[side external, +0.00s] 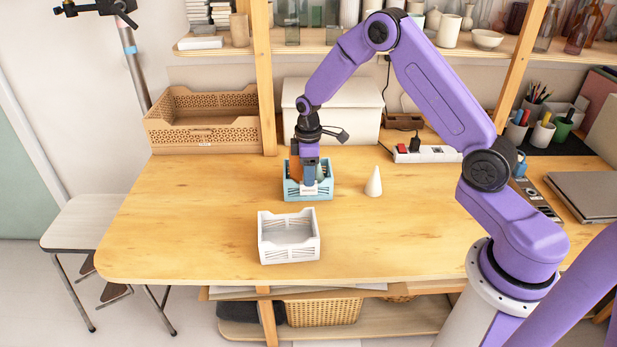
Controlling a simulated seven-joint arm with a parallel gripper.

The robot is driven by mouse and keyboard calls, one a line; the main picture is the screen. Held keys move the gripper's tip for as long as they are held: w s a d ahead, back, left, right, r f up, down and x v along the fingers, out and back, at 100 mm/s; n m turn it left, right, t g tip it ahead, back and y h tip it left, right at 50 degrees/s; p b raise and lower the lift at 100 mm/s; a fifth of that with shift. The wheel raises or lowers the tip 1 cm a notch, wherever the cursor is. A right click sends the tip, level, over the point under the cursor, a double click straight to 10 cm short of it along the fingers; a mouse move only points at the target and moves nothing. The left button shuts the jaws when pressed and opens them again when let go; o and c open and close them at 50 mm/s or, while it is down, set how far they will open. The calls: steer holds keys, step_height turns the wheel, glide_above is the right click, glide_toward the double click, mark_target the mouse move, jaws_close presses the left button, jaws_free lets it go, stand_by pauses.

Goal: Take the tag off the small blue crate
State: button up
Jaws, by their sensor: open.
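The small blue crate (321,184) stands on the wooden table near its middle. A white tag (309,191) with small dark marks shows on the crate's front side. The jaws are open. I cannot tell whether a finger touches the tag. An orange-brown thing (294,167) shows inside the crate, partly hidden by my gripper.
A white crate (289,254) stands in front of the blue crate. A large tan crate (201,138), a white box (351,128) and a power strip (427,154) stand behind. The table's left part is clear.

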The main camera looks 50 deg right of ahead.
mark_target(304, 190)
steer(key=shift+f, duration=1.1)
steer(key=shift+c, duration=0.3)
jaws_close()
